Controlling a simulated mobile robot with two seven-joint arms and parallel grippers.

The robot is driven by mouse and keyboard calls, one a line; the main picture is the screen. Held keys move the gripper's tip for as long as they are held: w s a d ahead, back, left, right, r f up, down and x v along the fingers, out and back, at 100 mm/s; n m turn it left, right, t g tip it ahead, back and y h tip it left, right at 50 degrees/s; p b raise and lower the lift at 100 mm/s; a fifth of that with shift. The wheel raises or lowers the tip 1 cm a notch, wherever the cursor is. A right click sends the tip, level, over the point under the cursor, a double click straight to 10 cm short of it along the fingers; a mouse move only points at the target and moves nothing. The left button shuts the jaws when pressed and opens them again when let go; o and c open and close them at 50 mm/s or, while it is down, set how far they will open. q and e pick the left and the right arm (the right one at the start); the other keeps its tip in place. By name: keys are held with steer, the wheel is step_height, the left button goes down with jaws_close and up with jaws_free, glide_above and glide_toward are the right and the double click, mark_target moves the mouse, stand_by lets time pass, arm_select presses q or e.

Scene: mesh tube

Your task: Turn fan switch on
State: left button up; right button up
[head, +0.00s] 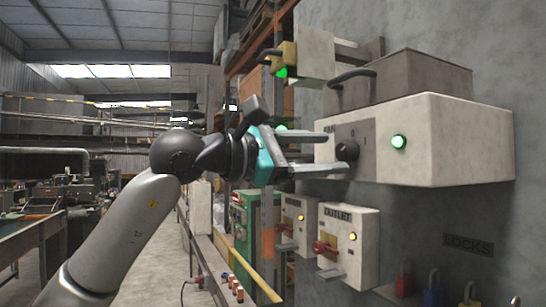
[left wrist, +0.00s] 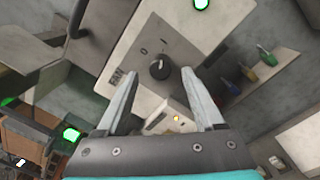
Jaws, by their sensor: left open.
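The fan switch is a dark round knob (head: 347,151) on the front of a white wall box (head: 450,150) marked FAN. A green light (head: 398,141) glows on the box, to the right of the knob. The knob (left wrist: 160,70) also shows in the left wrist view, between and beyond the fingertips. My left gripper (head: 338,151) is open and empty, its two fingers pointing at the knob from the left. I cannot tell whether the fingers touch the knob, or which mark it points to. My right gripper is not in view.
Below are an OUTLET box (head: 348,245) with a red knob and another similar box (head: 299,222). Colored padlocks (head: 433,290) hang at the lower right. A grey box with a handle (head: 410,78) sits above the fan box. A yellow rail (head: 247,266) runs below.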

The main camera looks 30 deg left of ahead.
arm_select(q)
steer(key=b+v, duration=0.4)
steer(key=v, duration=0.9)
steer(key=shift+s+a, duration=0.15)
steer(key=shift+s, duration=0.05)
